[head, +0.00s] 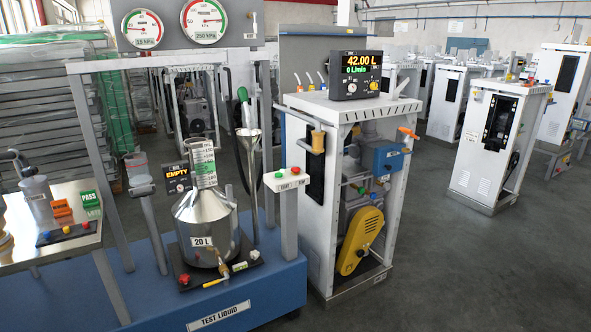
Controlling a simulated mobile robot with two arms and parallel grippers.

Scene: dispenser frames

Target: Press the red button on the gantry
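The gantry (84,140) is a grey frame standing on a blue base marked TEST LIQUID, on the left half of the head view. A small white button box (287,184) sits on a short grey post at its right side. On its top are a green button (279,175) and a red button (296,170), with small labels on the front below them. Nothing covers the box. Neither of my grippers is in view.
A steel 20 L can (205,220) stands inside the gantry, beside a small EMPTY display (178,174). A white dispenser (310,105) reading 42.00 L stands close to the right of the button box. A metal table (60,245) is at left. Open floor lies at right.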

